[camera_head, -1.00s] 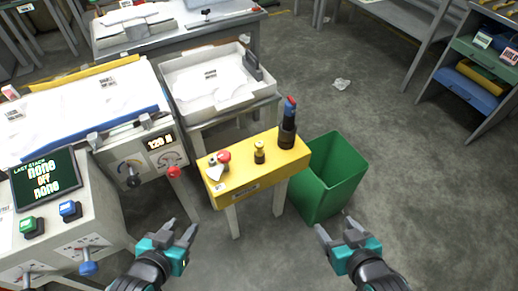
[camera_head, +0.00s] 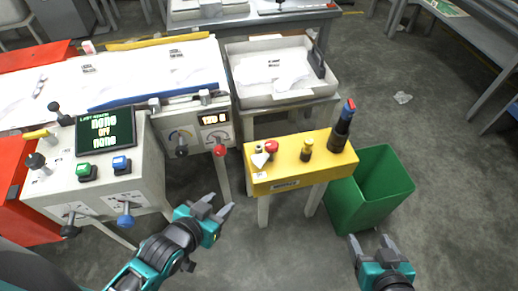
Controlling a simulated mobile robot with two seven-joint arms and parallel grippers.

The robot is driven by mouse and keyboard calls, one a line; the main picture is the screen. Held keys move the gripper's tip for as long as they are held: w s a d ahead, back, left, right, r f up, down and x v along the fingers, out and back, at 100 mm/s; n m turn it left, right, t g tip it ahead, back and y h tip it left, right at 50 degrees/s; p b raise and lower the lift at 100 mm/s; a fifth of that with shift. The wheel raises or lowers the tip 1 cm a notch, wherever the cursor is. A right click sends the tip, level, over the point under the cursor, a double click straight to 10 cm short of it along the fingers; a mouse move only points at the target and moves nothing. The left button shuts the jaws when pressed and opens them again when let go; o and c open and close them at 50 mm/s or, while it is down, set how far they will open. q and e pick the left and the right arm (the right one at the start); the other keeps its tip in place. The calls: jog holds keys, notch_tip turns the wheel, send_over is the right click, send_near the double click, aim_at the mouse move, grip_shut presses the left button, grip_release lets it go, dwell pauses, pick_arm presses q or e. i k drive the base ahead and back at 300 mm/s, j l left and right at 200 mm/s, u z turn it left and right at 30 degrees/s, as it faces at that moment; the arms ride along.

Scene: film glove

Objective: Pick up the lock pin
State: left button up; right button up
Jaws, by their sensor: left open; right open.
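A yellow stand (camera_head: 290,176) carries several small items. At its left end is a red-knobbed piece (camera_head: 271,147) beside a white tag (camera_head: 261,160). In its middle stands a small dark piece with a yellow top (camera_head: 307,149). At its right end stands a tall dark cylinder with a blue and red top (camera_head: 342,127). I cannot tell for sure which is the lock pin. My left gripper (camera_head: 219,203) is open and empty, left of and in front of the stand. My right gripper (camera_head: 368,239) is open and empty, in front of the green bin.
A green bin (camera_head: 398,197) stands right of the stand. A white tray (camera_head: 265,92) is behind it. A control console with a screen (camera_head: 105,131) and a lever with a red knob (camera_head: 220,152) are at left. Open floor lies at right.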

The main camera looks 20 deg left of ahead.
aim_at(309, 141)
jog(key=i+l, duration=0.1)
jog(key=l, duration=0.3)
jog(key=i+l, duration=0.1)
jog(key=l, duration=0.7)
jog(key=i+l+u, duration=0.1)
jog(key=u, duration=1.9)
jog(key=k+l, duration=0.05)
